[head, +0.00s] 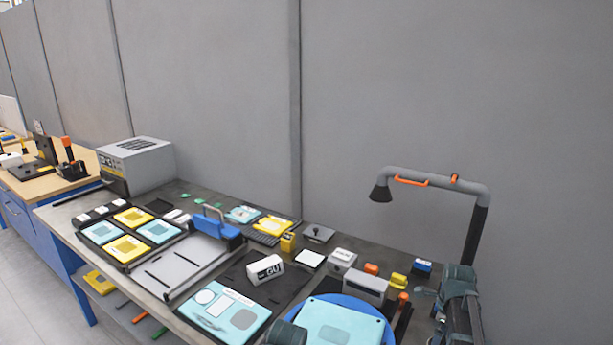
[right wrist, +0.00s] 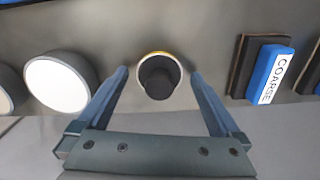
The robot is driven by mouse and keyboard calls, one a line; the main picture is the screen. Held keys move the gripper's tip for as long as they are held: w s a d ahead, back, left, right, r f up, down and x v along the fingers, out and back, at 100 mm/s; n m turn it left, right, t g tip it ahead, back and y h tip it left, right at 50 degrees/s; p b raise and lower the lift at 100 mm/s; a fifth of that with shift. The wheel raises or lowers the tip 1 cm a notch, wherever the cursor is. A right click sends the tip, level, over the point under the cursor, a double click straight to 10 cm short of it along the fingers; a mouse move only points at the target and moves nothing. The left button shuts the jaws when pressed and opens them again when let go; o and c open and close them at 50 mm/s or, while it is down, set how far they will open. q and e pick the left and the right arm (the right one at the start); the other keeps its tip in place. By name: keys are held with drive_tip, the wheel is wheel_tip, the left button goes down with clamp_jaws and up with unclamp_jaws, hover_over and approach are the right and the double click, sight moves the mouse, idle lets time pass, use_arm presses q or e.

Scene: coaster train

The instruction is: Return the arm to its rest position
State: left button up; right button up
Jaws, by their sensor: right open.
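The task names the arm. My right arm (head: 462,310) comes in at the lower right of the head view, at the right end of the workbench. In the right wrist view my right gripper (right wrist: 158,72) is open, with its two blue-grey fingers apart. A round piece with a black knob and a thin yellow rim (right wrist: 159,56) shows between the fingertips. I cannot tell how far below them it lies. No clear left gripper shows. A dark teal part at the bottom edge of the head view is cut off.
A lamp-like pipe (head: 437,183) rises at the right. A white disc (right wrist: 57,83) and a blue "COARSE" block (right wrist: 268,74) flank the right gripper.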

wheel_tip(320, 180, up, 4)
drive_tip(key=p, duration=0.2)
drive_tip(key=shift+s+p, duration=0.1)
drive_tip(key=shift+p, duration=0.25)
drive_tip(key=s+a, duration=0.2)
drive_tip(key=a, duration=0.2)
drive_tip(key=s+a, duration=0.3)
drive_tip(key=a, duration=0.1)
drive_tip(key=s+a+p, duration=0.1)
drive_tip(key=s+a, duration=0.2)
drive_tip(key=a, duration=0.2)
drive_tip(key=shift+s+a+r, duration=0.1)
drive_tip(key=shift+s+r, duration=0.1)
drive_tip(key=shift+r, duration=0.2)
drive_tip(key=shift+r, duration=0.1)
